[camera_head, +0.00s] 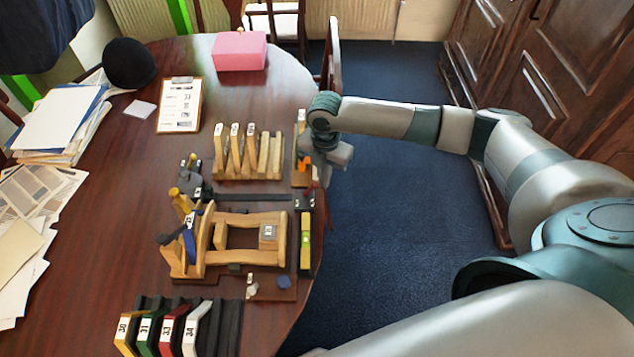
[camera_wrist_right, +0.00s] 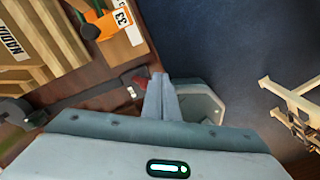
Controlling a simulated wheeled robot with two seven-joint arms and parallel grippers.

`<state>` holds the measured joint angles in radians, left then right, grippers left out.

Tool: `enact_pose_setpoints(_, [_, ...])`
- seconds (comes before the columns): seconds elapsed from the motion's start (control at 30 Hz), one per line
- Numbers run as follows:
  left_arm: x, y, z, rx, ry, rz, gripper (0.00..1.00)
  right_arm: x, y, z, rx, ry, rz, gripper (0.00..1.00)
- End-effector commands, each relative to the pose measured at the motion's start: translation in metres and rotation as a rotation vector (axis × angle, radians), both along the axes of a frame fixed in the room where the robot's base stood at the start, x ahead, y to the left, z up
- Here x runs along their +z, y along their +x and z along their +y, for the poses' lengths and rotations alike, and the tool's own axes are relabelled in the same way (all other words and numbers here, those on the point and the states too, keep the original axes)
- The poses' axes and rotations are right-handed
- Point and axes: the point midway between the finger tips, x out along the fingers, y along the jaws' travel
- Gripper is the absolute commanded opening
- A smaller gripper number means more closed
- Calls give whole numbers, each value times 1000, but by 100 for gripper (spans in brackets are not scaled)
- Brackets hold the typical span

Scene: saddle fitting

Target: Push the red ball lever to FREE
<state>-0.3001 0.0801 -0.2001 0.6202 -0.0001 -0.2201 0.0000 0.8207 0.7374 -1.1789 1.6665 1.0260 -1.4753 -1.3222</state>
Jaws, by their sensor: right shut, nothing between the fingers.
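A small dark red piece, which looks like the red ball lever (camera_head: 312,190), is at the right edge of the table, beside the wooden frame fixture. In the right wrist view the red piece (camera_wrist_right: 141,82) shows just left of my fingertips; I cannot tell whether they touch. My right gripper (camera_head: 325,181) hangs over the table edge, shut and empty. Its closed fingers (camera_wrist_right: 157,78) show in the wrist view. Any FREE marking is too small to read, and the lever's setting is unclear. My left gripper is not in view.
The wooden frame fixture (camera_head: 188,262) stands left of the gripper. A slatted wooden rack (camera_head: 232,160) and an upright block with orange parts (camera_head: 303,166) stand behind. Numbered coloured pieces (camera_head: 165,330) sit in front. Blue floor (camera_head: 400,230) lies open right of the table.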

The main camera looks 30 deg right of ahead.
Motion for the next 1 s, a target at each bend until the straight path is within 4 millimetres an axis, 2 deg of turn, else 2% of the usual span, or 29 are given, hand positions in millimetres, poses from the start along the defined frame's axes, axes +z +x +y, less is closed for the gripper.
enact_pose_setpoints(1.0, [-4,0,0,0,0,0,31,-17,0,0,0,-1,1,0])
